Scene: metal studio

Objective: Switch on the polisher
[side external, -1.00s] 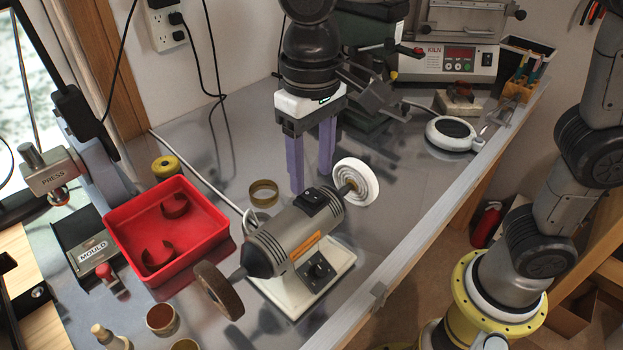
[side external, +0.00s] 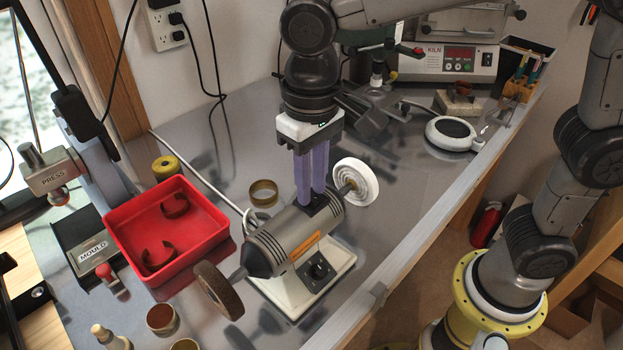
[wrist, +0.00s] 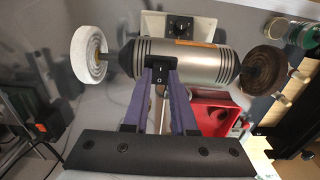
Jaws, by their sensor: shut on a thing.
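The polisher (side external: 290,237) is a grey motor on a cream base, with a white buffing wheel (side external: 356,184) at one end and a brown wheel (side external: 218,290) at the other. A black knob (side external: 319,268) is on its base. On top is a black rocker switch (wrist: 160,75), marked with white signs; the fingers largely hide it in the side view. My gripper (side external: 312,198) points down, its purple fingers on either side of the switch, shut on it. I cannot tell which way the rocker is tipped. Neither wheel shows motion blur.
A red tray (side external: 165,228) with curved brown pieces stands left of the polisher. A white round device (side external: 453,133) and a kiln (side external: 455,58) stand at the back right. The bench's right edge has a metal rail.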

